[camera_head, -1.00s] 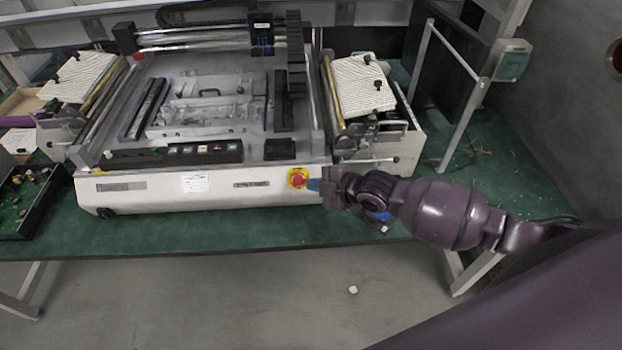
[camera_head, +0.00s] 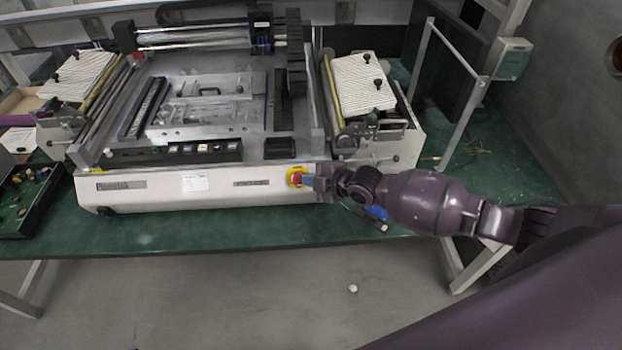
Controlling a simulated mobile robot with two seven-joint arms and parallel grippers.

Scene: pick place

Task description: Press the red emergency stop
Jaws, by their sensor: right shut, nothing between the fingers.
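The red emergency stop (camera_head: 295,178) sits on a yellow surround on the front face of the white machine (camera_head: 225,192), near its right end. My right gripper (camera_head: 309,181) is shut and empty. Its bluish fingertips are at the right side of the red button and hide part of it. They look to be touching it, but I cannot tell for sure how firmly. My left gripper does not show; only a bit of purple at the far left edge may belong to my left arm.
The machine stands on a green table (camera_head: 200,231). A black tray of small parts (camera_head: 32,200) lies at the left. A metal frame (camera_head: 452,135) stands at the right. A small white object (camera_head: 353,289) lies on the floor.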

